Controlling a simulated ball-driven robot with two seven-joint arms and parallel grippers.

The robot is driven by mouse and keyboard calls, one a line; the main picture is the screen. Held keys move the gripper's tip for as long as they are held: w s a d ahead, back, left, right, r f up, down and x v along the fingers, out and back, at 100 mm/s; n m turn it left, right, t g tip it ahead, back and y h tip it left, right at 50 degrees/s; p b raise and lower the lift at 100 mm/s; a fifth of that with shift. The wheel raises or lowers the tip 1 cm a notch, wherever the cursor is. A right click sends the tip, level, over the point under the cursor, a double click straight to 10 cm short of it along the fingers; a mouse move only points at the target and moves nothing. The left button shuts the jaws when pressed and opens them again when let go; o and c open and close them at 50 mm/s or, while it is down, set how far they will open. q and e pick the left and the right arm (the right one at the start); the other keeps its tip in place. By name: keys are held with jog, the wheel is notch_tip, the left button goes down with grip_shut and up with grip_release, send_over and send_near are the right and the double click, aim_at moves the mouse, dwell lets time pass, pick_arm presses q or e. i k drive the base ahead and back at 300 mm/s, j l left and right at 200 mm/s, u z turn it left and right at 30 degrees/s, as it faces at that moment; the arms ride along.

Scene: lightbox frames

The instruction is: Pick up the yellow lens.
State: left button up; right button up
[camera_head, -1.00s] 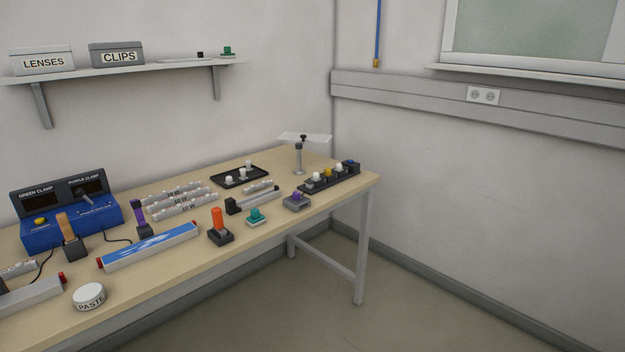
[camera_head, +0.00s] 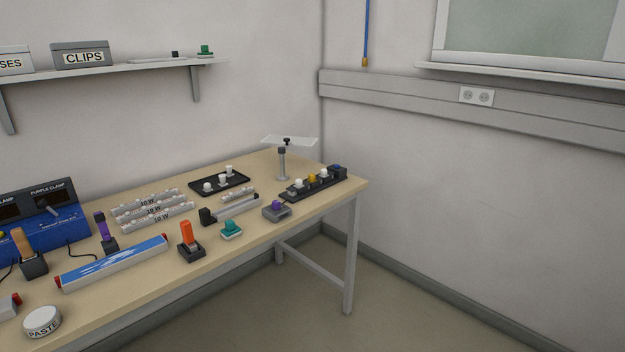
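The yellow lens (camera_head: 312,178) is a small yellow piece in a black rack (camera_head: 331,187) at the right end of the workbench. White pieces stand on both sides of it in the same rack, and a dark blue piece (camera_head: 336,168) sits at the rack's far right end. Neither of my grippers shows in the head view.
The workbench (camera_head: 268,232) holds a lamp stand (camera_head: 282,163), a black tray (camera_head: 236,186) with white pieces, a purple-topped grey block (camera_head: 277,210), a teal piece (camera_head: 231,229) and an orange-handled piece (camera_head: 189,238). Floor (camera_head: 300,320) in front of the bench's right end is clear.

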aim_at(311, 176)
jog(key=i+l, duration=0.25)
jog(key=i, duration=0.2)
jog(key=i+l, duration=0.3)
jog(key=i, duration=0.2)
jog(key=k+z, duration=0.05)
